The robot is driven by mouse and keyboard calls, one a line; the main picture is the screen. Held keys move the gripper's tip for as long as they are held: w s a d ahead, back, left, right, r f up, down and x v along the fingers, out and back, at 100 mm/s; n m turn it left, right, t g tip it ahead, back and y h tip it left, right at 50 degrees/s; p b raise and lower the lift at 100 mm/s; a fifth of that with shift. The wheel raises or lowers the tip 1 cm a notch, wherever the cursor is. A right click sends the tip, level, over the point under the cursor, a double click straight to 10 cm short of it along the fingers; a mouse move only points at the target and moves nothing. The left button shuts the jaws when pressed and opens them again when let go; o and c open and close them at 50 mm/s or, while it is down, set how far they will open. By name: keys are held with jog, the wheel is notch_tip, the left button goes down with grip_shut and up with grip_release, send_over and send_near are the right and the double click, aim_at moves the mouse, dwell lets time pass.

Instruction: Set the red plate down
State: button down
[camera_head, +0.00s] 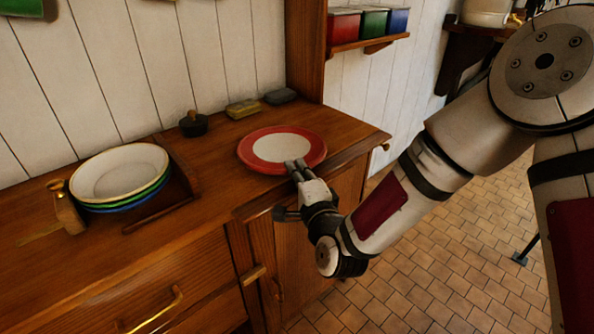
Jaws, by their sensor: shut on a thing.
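The red plate (254,161) has a wide red rim and a pale centre. It lies flat, or nearly flat, over the right end of the wooden counter (215,190), close to the front edge. My gripper (295,166) is shut on the near right part of the plate's rim. I cannot tell whether the plate's underside touches the counter or hangs slightly above it. My fingers hide a small part of the rim.
A stack of plates (120,172), white on top with green and blue rims below, stands in a wooden rack (160,210) at left. A dark small pot (193,124), a yellowish block (242,108) and a grey block (280,96) sit behind. Coloured bins (374,23) stand on a wall shelf.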

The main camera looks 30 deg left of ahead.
jog(key=shift+f+b, duration=0.45)
jog(key=shift+f, duration=0.1)
